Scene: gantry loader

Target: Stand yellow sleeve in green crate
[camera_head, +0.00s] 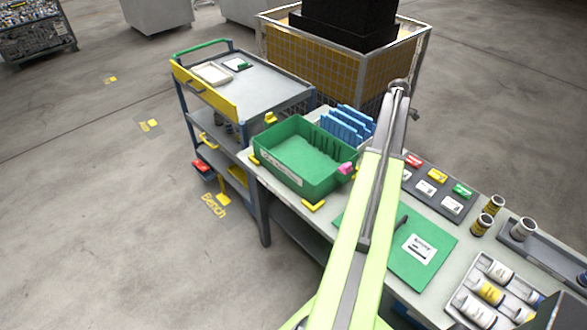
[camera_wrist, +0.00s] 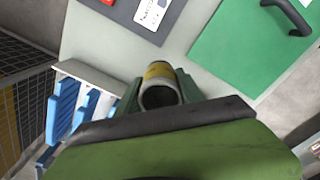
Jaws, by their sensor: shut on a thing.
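The yellow sleeve (camera_wrist: 160,71), a pale tube with a yellow band, is between my gripper's fingers (camera_wrist: 158,95) in the wrist view. My gripper is shut on it, and one open end faces the camera. It is above the bare pale bench top. In the head view my arm hides the held sleeve and the gripper's fingers. The green crate (camera_head: 268,166) stands on the bench left of my arm, with an open top, a ribbed far wall and a white label in front. I see no crate in the wrist view.
A blue slotted rack (camera_head: 350,124) stands behind the crate. A green mat (camera_head: 425,262), label board (camera_head: 432,188), upright sleeves (camera_head: 494,204) and a tray of cylinders (camera_head: 459,300) lie right. Yellow corner brackets (camera_head: 313,205) flank the crate.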

